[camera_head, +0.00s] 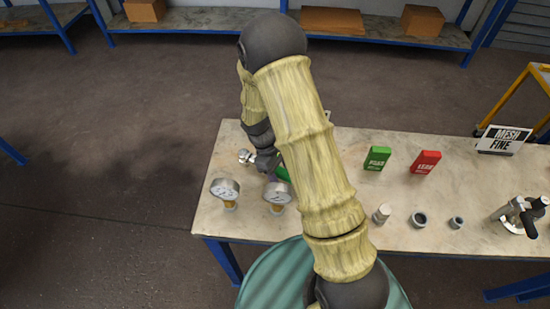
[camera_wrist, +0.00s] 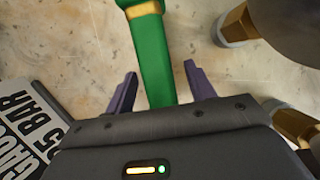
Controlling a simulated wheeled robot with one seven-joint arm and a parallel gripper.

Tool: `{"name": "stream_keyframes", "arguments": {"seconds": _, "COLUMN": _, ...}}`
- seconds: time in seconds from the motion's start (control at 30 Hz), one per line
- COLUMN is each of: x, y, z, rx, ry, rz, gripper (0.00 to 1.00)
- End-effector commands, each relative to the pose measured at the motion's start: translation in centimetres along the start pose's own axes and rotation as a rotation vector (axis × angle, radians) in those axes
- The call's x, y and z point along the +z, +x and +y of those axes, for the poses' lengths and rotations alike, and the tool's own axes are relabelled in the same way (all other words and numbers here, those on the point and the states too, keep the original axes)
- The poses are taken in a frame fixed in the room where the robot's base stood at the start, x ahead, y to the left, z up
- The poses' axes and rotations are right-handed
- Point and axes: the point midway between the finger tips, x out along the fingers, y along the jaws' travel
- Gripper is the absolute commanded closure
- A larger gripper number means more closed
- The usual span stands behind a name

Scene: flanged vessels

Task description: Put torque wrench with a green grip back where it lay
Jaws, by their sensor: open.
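The torque wrench's green grip (camera_wrist: 153,60) runs down the middle of the wrist view, with a gold band near its upper end. My gripper (camera_wrist: 160,90) is open, with one dark finger on each side of the grip and a visible gap to both. The lower end of the grip is hidden behind the gripper body. In the head view a small part of the green grip (camera_head: 282,173) shows beside my arm, at the left part of the table. My gripper (camera_head: 268,163) is there too, mostly hidden by my arm. The wrench's far end cannot be made out surely.
Two pressure gauges (camera_head: 225,189) (camera_head: 277,196) stand close by on the table (camera_head: 330,222). A label sign (camera_wrist: 28,130) lies left of the gripper in the wrist view. Green (camera_head: 377,158) and red (camera_head: 425,162) boxes, several small fittings and a "MESH FINE" sign (camera_head: 503,139) are rightward.

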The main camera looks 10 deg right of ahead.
Motion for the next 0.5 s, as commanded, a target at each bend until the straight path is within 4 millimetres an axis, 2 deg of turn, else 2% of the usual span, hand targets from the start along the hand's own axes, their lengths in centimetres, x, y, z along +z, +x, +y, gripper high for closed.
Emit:
{"name": "stream_keyframes", "arguments": {"seconds": 0.17, "x": -0.1, "y": -2.1, "z": 0.0, "rx": 0.003, "ry": 0.0, "rz": 0.005, "gripper": 0.46}}
{"name": "stream_keyframes", "arguments": {"seconds": 0.5, "x": -0.1, "y": -8.8, "z": 0.0, "rx": 0.004, "ry": -0.001, "rz": 0.007, "gripper": 0.46}}
